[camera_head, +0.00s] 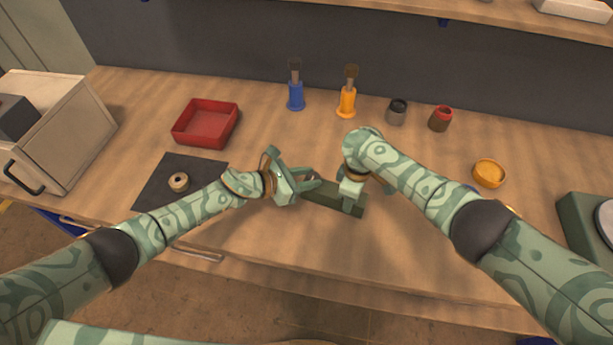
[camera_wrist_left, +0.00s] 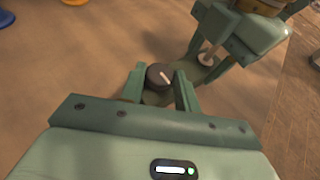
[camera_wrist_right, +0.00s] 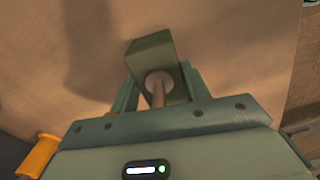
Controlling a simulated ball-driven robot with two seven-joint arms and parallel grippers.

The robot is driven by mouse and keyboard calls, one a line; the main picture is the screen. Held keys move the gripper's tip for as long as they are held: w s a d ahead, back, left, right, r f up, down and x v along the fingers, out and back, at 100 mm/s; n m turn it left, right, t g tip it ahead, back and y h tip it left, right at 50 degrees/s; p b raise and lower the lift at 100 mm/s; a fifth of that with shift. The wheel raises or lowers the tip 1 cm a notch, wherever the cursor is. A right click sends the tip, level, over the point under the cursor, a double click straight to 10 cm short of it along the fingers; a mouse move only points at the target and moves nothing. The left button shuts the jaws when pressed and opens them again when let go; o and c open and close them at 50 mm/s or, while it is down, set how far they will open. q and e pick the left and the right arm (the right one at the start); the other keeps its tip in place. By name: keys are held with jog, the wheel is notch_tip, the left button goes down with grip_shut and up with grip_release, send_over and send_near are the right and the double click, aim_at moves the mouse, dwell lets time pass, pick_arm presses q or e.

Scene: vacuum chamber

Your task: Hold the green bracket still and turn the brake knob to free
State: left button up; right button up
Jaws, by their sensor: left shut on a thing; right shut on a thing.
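The dark green bracket (camera_head: 358,211) lies on the wooden bench in front of me, partly hidden by my grippers. The brake knob (camera_wrist_left: 160,76) is dark and round with a white pointer line, seen in the left wrist view. My left gripper (camera_wrist_left: 160,88) is shut on the knob from both sides. My right gripper (camera_wrist_right: 160,88) is shut at the other end of the bracket; a pale brown post with a round end shows between its fingers. The bracket's green end (camera_wrist_right: 150,52) shows just beyond them. Any marks around the knob are too small to read.
A black mat (camera_head: 150,195) with a tan ring (camera_head: 179,182) and a red tray (camera_head: 207,124) are at left. Blue (camera_head: 296,94) and orange (camera_head: 347,101) brush holders stand behind. Two small jars and a yellow bowl (camera_head: 488,173) are at right.

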pick_arm(q)
jog(key=shift+s+d+f+n+t+y, duration=0.1)
jog(key=shift+s+n+t+y, duration=0.2)
jog(key=shift+n+t, duration=0.25)
jog(key=shift+d+r+n+t+y, duration=0.1)
jog(key=shift+d+n+t+y, duration=0.05)
jog(key=shift+n+t+y, duration=0.4)
jog(key=shift+d+r+n+t+y, duration=0.15)
jog(key=shift+n+t+y, duration=0.2)
jog(key=shift+n+t, duration=0.25)
jog(key=n+t+y, duration=0.1)
jog(key=n+y, duration=0.1)
jog(key=n, duration=0.1)
jog(key=shift+s+d+f+t+y, duration=0.15)
jog(key=shift+s+d+t+y, duration=0.05)
jog(key=shift+t+y, duration=0.2)
jog(key=n+y, duration=0.3)
jog(key=n+t+y, duration=0.1)
jog(key=y, duration=0.1)
jog(key=shift+d+n, duration=0.3)
jog(key=shift+n, duration=0.1)
jog(key=shift+y, duration=0.4)
jog(key=shift+a, duration=0.1)
jog(key=o, duration=1)
jog(key=shift+c, duration=0.2)
jog(key=v, duration=1.2)
